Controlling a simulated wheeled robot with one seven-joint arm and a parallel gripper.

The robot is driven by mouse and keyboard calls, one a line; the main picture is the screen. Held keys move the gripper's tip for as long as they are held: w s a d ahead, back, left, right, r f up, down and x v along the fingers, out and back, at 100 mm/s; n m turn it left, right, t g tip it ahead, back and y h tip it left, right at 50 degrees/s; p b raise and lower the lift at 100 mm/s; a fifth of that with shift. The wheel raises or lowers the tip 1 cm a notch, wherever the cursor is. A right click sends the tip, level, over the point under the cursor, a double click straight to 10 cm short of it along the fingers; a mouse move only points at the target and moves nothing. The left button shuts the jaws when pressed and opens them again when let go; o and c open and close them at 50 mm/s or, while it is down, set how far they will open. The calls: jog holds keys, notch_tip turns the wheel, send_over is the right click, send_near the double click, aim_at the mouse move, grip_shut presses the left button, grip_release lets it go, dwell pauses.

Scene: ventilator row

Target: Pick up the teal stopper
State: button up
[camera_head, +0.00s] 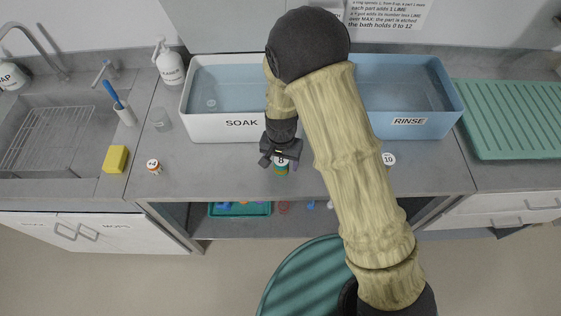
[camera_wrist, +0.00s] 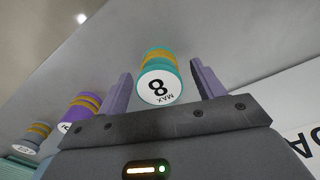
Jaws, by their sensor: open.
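The teal stopper (camera_head: 281,169) stands on the grey counter in front of the SOAK tub, partly hidden by my gripper in the head view. In the wrist view the teal stopper (camera_wrist: 158,82) has a white face marked 8 MAX and orange-yellow bands. My gripper (camera_head: 281,154) is at the stopper. In the wrist view my gripper (camera_wrist: 161,72) is open, with one purple-grey finger on each side of the stopper and a visible gap to each. Nothing is held.
The white SOAK tub (camera_head: 226,128) and blue RINSE tub (camera_head: 425,129) stand behind. A stopper marked 10 (camera_head: 388,160) and one marked +4 (camera_head: 153,166) stand apart. A purple stopper (camera_wrist: 80,108) and a grey one (camera_wrist: 32,138) show in the wrist view. A yellow sponge (camera_head: 116,159) lies left.

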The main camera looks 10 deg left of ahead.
jog(key=shift+f, duration=0.45)
jog(key=shift+c, duration=0.5)
jog(key=c, duration=1)
